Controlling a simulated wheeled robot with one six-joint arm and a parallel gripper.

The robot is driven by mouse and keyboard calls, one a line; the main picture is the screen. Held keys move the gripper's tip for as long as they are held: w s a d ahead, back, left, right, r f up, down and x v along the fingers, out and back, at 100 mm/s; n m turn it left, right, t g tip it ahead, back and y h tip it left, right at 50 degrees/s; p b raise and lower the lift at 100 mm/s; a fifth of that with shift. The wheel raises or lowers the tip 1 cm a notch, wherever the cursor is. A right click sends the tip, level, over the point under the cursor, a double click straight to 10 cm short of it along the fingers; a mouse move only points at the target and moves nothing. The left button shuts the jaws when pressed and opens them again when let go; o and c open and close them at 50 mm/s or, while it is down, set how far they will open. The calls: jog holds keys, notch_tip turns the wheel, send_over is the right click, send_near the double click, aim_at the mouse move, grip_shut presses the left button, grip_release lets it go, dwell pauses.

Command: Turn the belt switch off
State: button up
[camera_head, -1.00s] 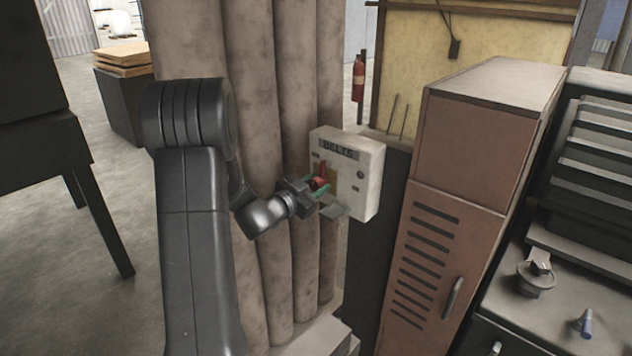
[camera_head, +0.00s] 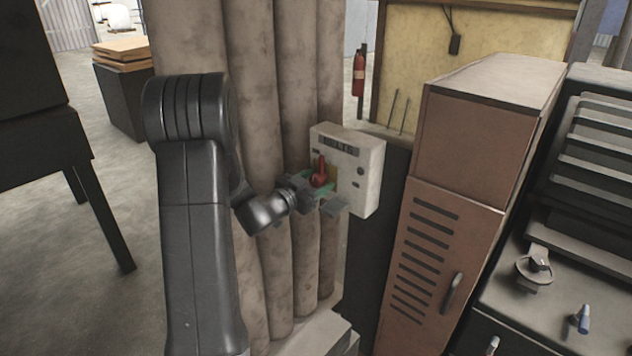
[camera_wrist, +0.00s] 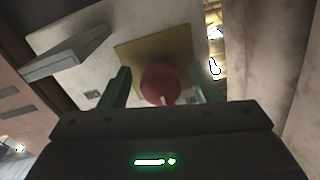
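The belt switch is a pale box (camera_head: 366,180) mounted by the brown columns, with a dark label strip on top. Its red lever (camera_head: 321,168) points up from a yellow plate, which shows in the wrist view (camera_wrist: 186,46). My gripper (camera_head: 322,193) is in front of the box, at the lower part of the lever. In the wrist view the red round knob (camera_wrist: 160,82) sits between my two green fingers, with a gap on each side. My gripper is open around it. The lower front of the switch is partly hidden by my gripper.
A brown locker (camera_head: 446,230) stands right of the box, with a dark workbench (camera_head: 555,290) beyond it. Brown columns (camera_head: 245,60) stand close behind my arm. A grey flap (camera_wrist: 68,55) juts from the box beside my left-hand finger. Open floor lies at the left.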

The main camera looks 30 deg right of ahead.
jog(key=b+v, duration=0.2)
jog(key=v, duration=1.1)
jog(key=shift+a+b, duration=0.3)
jog(key=shift+a, duration=0.05)
jog(key=shift+s+r, duration=0.1)
jog(key=p+x, duration=0.2)
jog(key=x, duration=1.2)
jog(key=shift+p, duration=0.35)
jog(key=shift+a, duration=0.1)
